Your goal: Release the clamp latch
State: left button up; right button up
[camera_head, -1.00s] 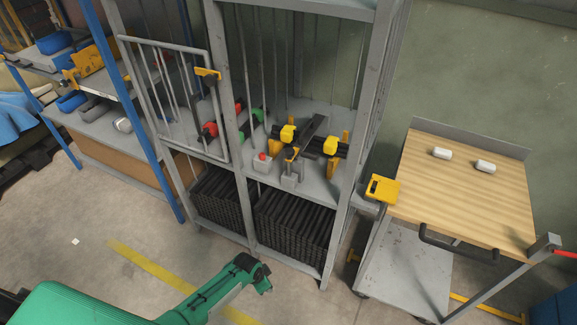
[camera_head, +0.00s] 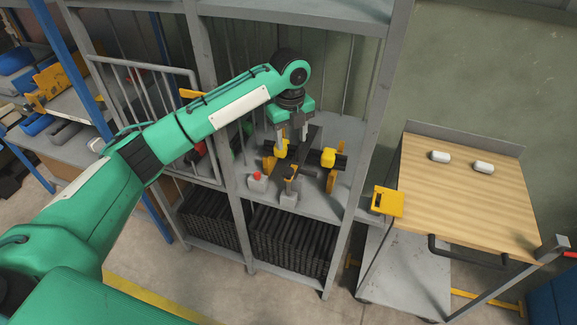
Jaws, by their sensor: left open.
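A clamp fixture with a black bar and yellow parts stands on the grey cage shelf. Its right yellow knob (camera_head: 328,157) is in plain view. Its left yellow knob (camera_head: 280,150) is partly hidden by my left gripper (camera_head: 292,142). A small black-and-yellow latch piece (camera_head: 290,176) stands upright on a grey block (camera_head: 288,199) at the front. My left gripper is open and points down over the left yellow knob, with its fingers close to it. I cannot tell whether they touch it. My right gripper is not in view.
A grey box with a red button (camera_head: 257,177) sits left of the block. Cage posts (camera_head: 345,175) and a barred door (camera_head: 150,110) frame the shelf. A wooden-topped cart (camera_head: 465,200) stands at the right, with a yellow box (camera_head: 387,201) at its corner.

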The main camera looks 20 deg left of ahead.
aim_at(289, 170)
pick_arm(q)
jog(key=shift+m, duration=0.3)
jog(key=f+p, duration=0.1)
jog(key=f, duration=0.2)
jog(key=f+p, duration=0.1)
jog(key=f, duration=0.6)
jog(key=shift+w+a+f+p, duration=0.1)
jog(key=shift+a+f+p, duration=0.25)
jog(key=shift+f+p, duration=0.05)
jog(key=shift+f, duration=0.6)
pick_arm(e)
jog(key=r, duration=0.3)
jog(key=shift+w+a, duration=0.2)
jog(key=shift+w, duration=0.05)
pick_arm(q)
jog(key=c, duration=1)
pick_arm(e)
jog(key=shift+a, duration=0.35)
